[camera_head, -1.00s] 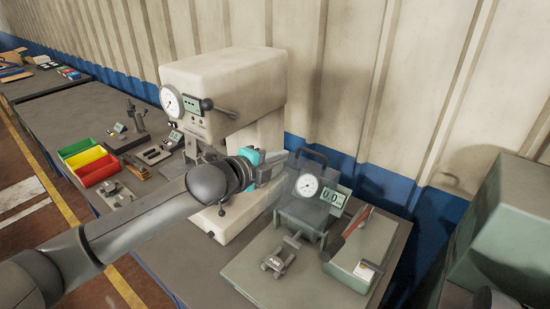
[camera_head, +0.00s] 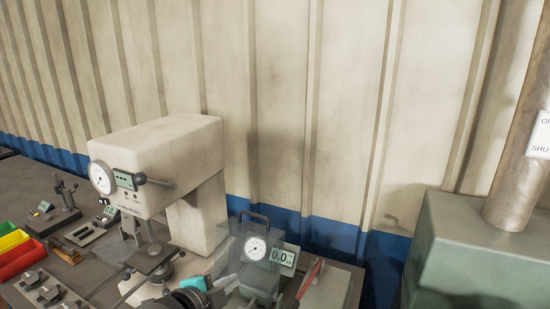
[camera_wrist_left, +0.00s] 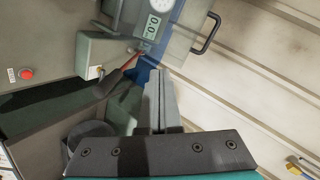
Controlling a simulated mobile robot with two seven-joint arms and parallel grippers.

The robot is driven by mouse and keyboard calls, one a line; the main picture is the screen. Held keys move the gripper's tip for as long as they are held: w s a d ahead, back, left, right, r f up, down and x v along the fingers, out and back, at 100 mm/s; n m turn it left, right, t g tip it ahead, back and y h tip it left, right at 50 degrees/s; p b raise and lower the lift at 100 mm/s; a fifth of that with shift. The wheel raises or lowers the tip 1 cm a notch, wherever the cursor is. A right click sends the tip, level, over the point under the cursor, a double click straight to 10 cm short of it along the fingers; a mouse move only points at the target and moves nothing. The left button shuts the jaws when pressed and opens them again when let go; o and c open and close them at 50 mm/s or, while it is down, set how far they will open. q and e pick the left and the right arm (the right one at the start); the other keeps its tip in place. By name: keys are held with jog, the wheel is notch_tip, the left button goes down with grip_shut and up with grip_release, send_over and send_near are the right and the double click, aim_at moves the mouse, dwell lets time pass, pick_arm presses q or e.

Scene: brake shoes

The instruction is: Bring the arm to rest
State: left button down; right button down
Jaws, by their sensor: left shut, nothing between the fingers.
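My left gripper (camera_head: 226,284) is at the bottom edge of the head view, with a teal band behind its fingers. It is in front of the cream press and left of the clear-guarded gauge device. Most of my left arm is below the picture. In the left wrist view the two grey fingers (camera_wrist_left: 160,104) lie together, shut, with nothing between them. My right gripper is in neither view.
The cream press (camera_head: 165,165) with a dial stands on the bench. The gauge device (camera_head: 257,262) reads 0.0. A green cabinet (camera_head: 470,250) with a pipe is at right. Red, yellow and green bins (camera_head: 20,257) are at left. A red button (camera_wrist_left: 27,74) shows in the wrist view.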

pick_arm(q)
jog(key=s+a+f+n+g+y, duration=0.1)
jog(key=s+a+f+n+g, duration=0.25)
jog(key=s, duration=0.55)
jog(key=s+f+n+g+y, duration=0.2)
jog(key=s+f+n, duration=0.2)
jog(key=s+n, duration=0.3)
jog(key=s+a+f+n+g+y, duration=0.1)
jog(key=s+a+f+n+g, duration=0.2)
jog(key=s, duration=0.7)
notch_tip(320, 180, down, 31)
jog(key=s+d+n+b, duration=0.1)
jog(key=s+b, duration=0.1)
jog(key=b, duration=0.7)
jog(key=s+f+b, duration=0.3)
jog(key=s+f, duration=0.2)
jog(key=f, duration=0.3)
jog(key=s+a+f+g+b, duration=0.1)
jog(key=s+f+b, duration=0.2)
jog(key=s+f, duration=0.2)
jog(key=s+a+f+g+b, duration=0.1)
jog(key=s+f+b, duration=0.3)
jog(key=f, duration=0.7)
jog(key=shift+s+a+f, duration=0.25)
jog(key=shift+s+f, duration=0.15)
jog(key=shift+s, duration=0.55)
